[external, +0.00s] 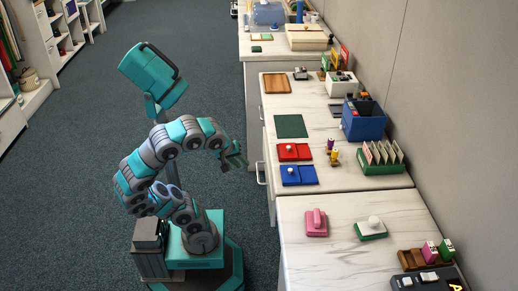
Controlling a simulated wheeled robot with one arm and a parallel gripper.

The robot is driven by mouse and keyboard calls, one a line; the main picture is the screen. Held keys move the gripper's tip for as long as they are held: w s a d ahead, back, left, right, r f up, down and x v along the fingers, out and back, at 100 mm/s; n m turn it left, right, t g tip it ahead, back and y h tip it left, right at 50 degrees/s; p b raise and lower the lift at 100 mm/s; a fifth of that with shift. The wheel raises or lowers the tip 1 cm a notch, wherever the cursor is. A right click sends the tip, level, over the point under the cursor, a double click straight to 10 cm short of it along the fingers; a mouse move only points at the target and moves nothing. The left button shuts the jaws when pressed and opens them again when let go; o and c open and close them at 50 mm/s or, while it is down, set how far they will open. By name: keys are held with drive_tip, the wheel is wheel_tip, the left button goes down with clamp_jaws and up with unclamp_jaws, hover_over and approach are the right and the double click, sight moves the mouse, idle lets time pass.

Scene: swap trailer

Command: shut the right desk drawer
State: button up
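The white-topped desk (290,97) stands right of me, its front facing my arm. A silver drawer handle (262,173) shows low on that front, at the end nearer the camera. Another handle shows farther back on the same front. The drawer faces are seen almost edge-on, so I cannot tell how far either drawer stands out. My gripper (238,156) hangs in the air just left of the desk front, close to the nearer handle and apparently apart from it. It seems empty. Its fingers are too small to tell open from shut.
Red (288,153) and blue (299,175) blocks with knobs lie near the desk's front edge. A green mat (291,126), a wooden board (277,83) and a blue bin (363,122) also stand there. Another table (350,265) adjoins nearer the camera. Carpet (75,170) to the left is clear.

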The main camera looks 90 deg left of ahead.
drive_tip(key=a+f+n+g+h+p, duration=0.55)
drive_tip(key=a+f+g, duration=0.35)
drive_tip(key=a+f, duration=0.45)
drive_tip(key=n+t+h+p, duration=0.6)
drive_tip(key=n+t+h, duration=0.4)
drive_tip(key=t+h, duration=0.9)
approach(258, 172)
drive_tip(key=w+d+g+h, duration=0.1)
drive_tip(key=w+g+h, duration=0.1)
drive_tip(key=shift+s+x, duration=0.15)
drive_tip(key=shift+x, duration=1.9)
drive_tip(key=shift+s+x, duration=0.1)
drive_tip(key=shift+x, duration=1.95)
drive_tip(key=shift+d, duration=0.15)
clamp_jaws()
